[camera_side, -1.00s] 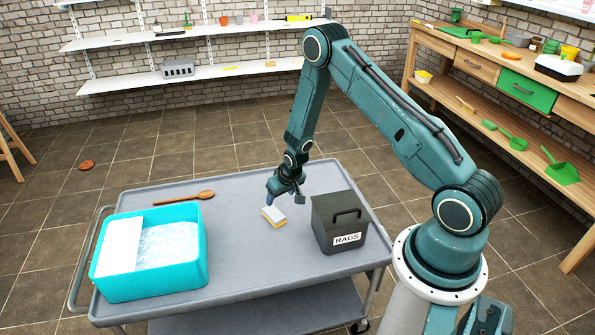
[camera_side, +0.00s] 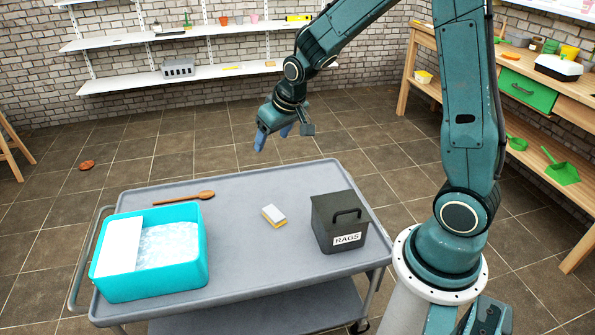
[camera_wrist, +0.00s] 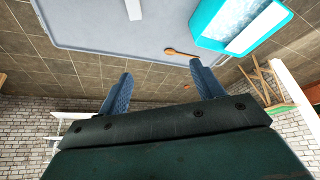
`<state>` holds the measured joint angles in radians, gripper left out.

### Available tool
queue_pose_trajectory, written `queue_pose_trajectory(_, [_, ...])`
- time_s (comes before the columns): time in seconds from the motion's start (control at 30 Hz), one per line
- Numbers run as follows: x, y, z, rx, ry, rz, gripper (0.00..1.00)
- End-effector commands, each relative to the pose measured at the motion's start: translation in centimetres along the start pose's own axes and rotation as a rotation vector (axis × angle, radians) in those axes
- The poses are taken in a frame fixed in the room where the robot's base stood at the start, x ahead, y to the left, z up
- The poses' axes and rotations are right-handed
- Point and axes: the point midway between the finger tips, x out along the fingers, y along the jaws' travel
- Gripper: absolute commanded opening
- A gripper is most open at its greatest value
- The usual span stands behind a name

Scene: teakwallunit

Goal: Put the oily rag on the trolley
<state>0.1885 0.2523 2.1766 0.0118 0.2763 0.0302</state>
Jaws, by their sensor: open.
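The grey trolley (camera_side: 235,220) stands in the middle of the side view; its top also shows in the wrist view (camera_wrist: 95,25). A small crumpled red-brown thing (camera_side: 87,165) lies on the floor at the far left; it may be the oily rag, but it is too small to be sure. My gripper (camera_side: 273,138) is open and empty, raised above the trolley's far edge. In the wrist view, its two blue fingers (camera_wrist: 161,75) are apart with nothing between them.
On the trolley are a turquoise tub (camera_side: 155,280) of water, a wooden spoon (camera_side: 185,198), a white-and-yellow sponge (camera_side: 274,215) and a lidded dark bin (camera_side: 338,215) marked RAGS. Wall shelves (camera_side: 190,75) stand behind, a workbench (camera_side: 455,55) at right. The trolley's middle has free room.

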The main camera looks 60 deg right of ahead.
Motion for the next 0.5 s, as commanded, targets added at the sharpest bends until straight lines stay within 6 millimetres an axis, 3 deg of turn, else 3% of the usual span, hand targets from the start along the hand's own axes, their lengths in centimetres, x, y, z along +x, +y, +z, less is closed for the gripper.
queue_pose_trajectory(0.1, [-3.6,-0.8,0.7,-0.022,0.012,-0.011,0.67])
queue_pose_trajectory(0.5, [-13.2,-2.6,5.3,-0.089,0.03,-0.043,0.67])
